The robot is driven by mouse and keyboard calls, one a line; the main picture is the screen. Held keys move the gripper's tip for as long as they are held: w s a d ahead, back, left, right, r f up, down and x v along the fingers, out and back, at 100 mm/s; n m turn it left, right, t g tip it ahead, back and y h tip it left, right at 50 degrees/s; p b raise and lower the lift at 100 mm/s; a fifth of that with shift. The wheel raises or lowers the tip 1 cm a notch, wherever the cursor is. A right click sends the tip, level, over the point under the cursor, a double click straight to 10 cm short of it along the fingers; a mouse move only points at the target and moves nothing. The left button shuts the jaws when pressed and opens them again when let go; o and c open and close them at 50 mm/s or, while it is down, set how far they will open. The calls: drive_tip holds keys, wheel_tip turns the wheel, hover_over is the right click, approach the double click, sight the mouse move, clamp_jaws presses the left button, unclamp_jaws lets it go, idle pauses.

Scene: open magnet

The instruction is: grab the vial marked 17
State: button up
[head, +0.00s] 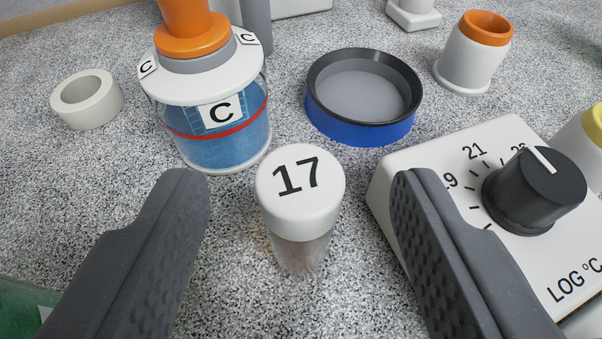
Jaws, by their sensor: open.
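The vial marked 17 (300,205) stands upright on the speckled counter in the middle of the head view. It has a white cap with a black 17 and a clear body, whose lower part looks brownish. My gripper (298,190) is open, with one dark grey finger to the left of the vial and the other to the right. The vial shows in the gap between the fingers, and neither finger appears to touch it. I cannot tell how far beyond or below the fingertips it stands.
A blue-filled jar marked C (215,130) with an orange top stands behind left. A blue dish with a black rim (362,125) is behind. A white dial box (500,150) with a black knob sits close at right. A white ring (87,99) and an orange-topped cup (470,65) stand farther back.

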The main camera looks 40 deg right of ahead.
sight(300, 170)
drive_tip(key=shift+w+d+f, duration=0.35)
drive_tip(key=shift+w+f, duration=0.05)
drive_tip(key=shift+f, duration=0.15)
drive_tip(key=shift+f+b+x, duration=0.2)
drive_tip(key=shift+b+x, duration=0.2)
drive_tip(key=shift+x, duration=0.65)
drive_tip(key=shift+f+b+x, duration=0.15)
drive_tip(key=shift+b+x, duration=0.2)
drive_tip(key=shift+x, duration=0.75)
drive_tip(key=shift+s+a+r, duration=0.1)
drive_tip(key=shift+s+a, duration=0.05)
drive_tip(key=c, duration=1.1)
